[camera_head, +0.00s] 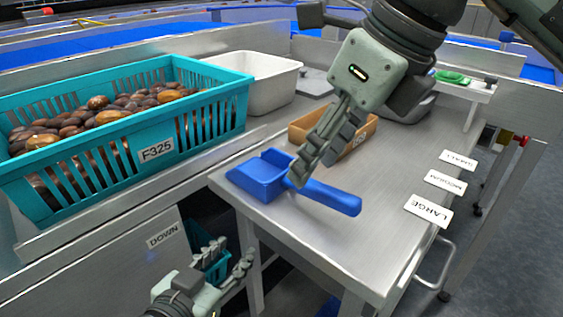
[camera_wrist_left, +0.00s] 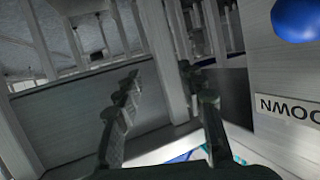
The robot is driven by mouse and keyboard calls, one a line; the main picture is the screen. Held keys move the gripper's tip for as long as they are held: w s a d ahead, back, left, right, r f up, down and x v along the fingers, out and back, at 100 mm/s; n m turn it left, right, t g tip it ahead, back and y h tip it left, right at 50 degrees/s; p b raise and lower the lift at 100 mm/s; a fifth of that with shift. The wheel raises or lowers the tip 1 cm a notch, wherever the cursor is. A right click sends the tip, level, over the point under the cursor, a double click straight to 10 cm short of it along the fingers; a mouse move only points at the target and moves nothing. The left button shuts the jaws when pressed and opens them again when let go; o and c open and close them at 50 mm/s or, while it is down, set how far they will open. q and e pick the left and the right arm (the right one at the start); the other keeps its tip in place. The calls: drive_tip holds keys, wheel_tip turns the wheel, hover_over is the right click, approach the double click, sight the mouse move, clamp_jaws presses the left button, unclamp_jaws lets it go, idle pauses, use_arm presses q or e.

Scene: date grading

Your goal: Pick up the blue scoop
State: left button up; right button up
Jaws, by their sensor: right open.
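The blue scoop (camera_head: 262,174) lies on the metal table (camera_head: 390,190) near its front left corner, with its blue handle pointing right. My right gripper (camera_head: 308,172) reaches down from the top and is open. Its fingers are over the scoop where bowl and handle meet and hide part of it; I cannot tell whether they touch it. My left gripper (camera_head: 233,251) is low at the bottom, in front of the table and below the scoop. It is open and empty, and its spread fingers also show in the left wrist view (camera_wrist_left: 160,76).
A teal crate (camera_head: 215,85) of dates stands at the left. Behind the scoop are a brown tray (camera_head: 361,139) and a white bin (camera_head: 270,72). LARGE (camera_head: 428,210), MEDIUM and SMALL labels lie along the table's right side. The table right of the handle is clear.

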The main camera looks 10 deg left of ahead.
sight(310, 181)
drive_tip(key=shift+w+d+f+h, duration=0.1)
drive_tip(key=shift+w+d+h, duration=0.2)
drive_tip(key=shift+w+d, duration=0.2)
use_arm(q)
drive_tip(key=shift+w+d+r, duration=0.15)
drive_tip(key=shift+w+r, duration=0.15)
drive_tip(key=shift+r, duration=0.1)
use_arm(e)
drive_tip(key=shift+w+f, duration=0.15)
drive_tip(key=shift+f, duration=0.15)
drive_tip(key=x, duration=0.5)
drive_tip(key=shift+w+a+f, duration=0.1)
drive_tip(key=shift+w+f, duration=0.05)
drive_tip(key=shift+w+a+f+t, duration=0.2)
drive_tip(key=shift+a+f+t, duration=0.1)
drive_tip(key=shift+f, duration=0.25)
use_arm(q)
drive_tip(key=shift+d+r+t, duration=0.25)
drive_tip(key=shift+r+t, duration=0.15)
drive_tip(key=shift+r, duration=0.1)
use_arm(e)
drive_tip(key=shift+d, duration=0.1)
clamp_jaws()
